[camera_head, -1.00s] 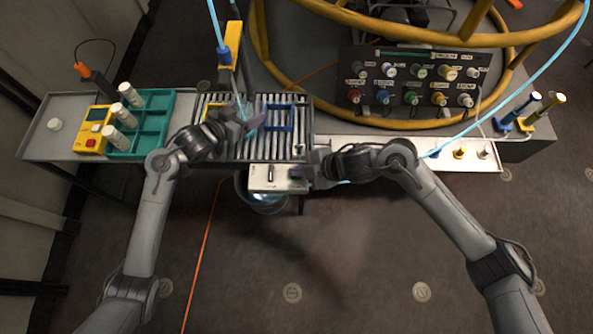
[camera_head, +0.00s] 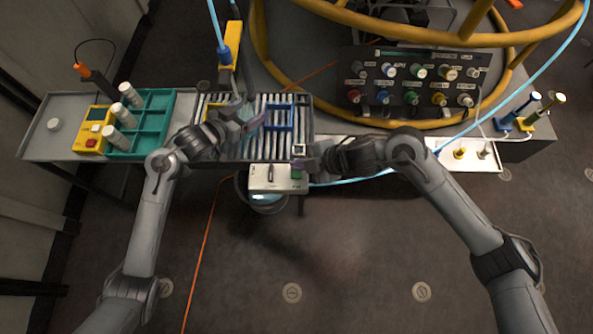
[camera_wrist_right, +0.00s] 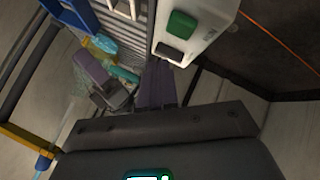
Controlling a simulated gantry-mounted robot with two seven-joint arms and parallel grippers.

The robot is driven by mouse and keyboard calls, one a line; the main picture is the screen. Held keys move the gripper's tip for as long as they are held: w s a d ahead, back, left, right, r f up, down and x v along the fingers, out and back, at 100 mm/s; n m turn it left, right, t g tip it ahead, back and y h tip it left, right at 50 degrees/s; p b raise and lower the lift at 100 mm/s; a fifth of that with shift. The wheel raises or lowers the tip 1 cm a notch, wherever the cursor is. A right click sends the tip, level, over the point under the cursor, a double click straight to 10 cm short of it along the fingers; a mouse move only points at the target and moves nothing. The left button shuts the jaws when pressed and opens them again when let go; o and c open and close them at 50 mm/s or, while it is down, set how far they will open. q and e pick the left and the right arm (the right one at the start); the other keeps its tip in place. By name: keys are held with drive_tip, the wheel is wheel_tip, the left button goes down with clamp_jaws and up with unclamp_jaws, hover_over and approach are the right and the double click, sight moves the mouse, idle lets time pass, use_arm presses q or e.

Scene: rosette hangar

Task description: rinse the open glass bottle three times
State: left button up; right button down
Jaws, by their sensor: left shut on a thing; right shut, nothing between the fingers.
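My left gripper (camera_head: 254,122) is over the slatted rack (camera_head: 225,154), with its purple fingers tilted. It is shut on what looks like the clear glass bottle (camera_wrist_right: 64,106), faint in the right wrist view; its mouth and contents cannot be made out. A blue nozzle (camera_head: 224,54) on a hose hangs above and left of this gripper. My right gripper (camera_head: 304,163) is shut and empty beside a white switch box (camera_head: 262,180). Its purple fingers (camera_wrist_right: 158,84) point at the box, near a dark switch (camera_wrist_right: 170,53) and a green button (camera_wrist_right: 183,24).
A teal tray (camera_head: 152,122) with white-capped vials and a yellow device (camera_head: 91,138) stand left. A blue frame (camera_head: 279,117) sits on the rack. A vessel (camera_head: 268,207) is below the box. A valve panel (camera_head: 415,85) and yellow hoops fill the back right.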

drive_tip(key=shift+r, duration=1.35)
wheel_tip(320, 180, up, 6)
hover_over(300, 174)
